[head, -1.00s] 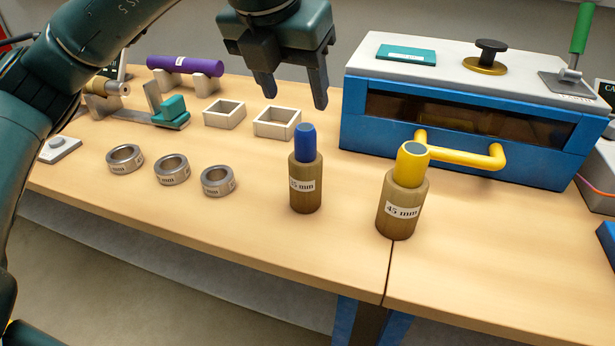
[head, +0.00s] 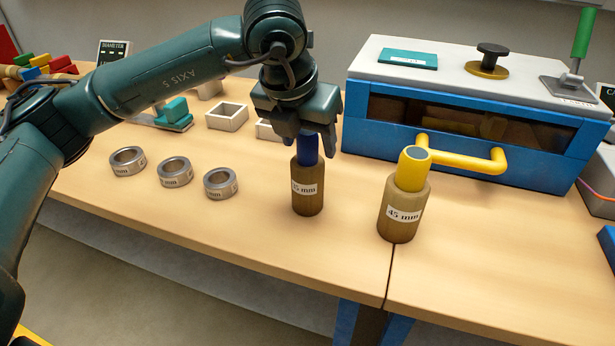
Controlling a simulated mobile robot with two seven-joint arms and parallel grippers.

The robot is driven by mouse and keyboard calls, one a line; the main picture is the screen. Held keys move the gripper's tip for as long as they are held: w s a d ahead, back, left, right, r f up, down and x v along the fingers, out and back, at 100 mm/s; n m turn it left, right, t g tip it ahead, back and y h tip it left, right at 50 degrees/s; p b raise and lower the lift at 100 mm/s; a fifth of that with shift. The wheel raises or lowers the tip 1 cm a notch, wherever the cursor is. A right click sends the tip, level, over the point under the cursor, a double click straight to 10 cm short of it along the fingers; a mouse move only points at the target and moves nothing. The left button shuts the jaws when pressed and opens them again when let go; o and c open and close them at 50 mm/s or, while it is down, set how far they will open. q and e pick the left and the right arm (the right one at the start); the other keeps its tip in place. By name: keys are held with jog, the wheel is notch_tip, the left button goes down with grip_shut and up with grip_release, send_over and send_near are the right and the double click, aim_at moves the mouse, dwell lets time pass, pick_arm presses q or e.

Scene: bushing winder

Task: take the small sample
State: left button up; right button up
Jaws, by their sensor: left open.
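The small sample (head: 307,188) is a brown cylinder with a blue top and a white label whose number is partly unclear. It stands upright on the bench. My left gripper (head: 308,150) is open directly above it, with its fingers down around the blue top. I cannot tell whether the fingers touch it. The larger sample (head: 402,205), brown with a yellow top and labelled 45 mm, stands upright to the right. My right gripper is not in view.
Several metal rings (head: 174,172) lie on the bench to the left. White square trays (head: 227,117) sit behind. A blue box with a yellow handle (head: 465,152) stands at the back right. The bench (head: 250,235) is clear in front of the small sample.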

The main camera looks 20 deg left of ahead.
pick_arm(q)
jog(key=shift+c, duration=0.4)
grip_shut()
jog(key=shift+r, duration=0.1)
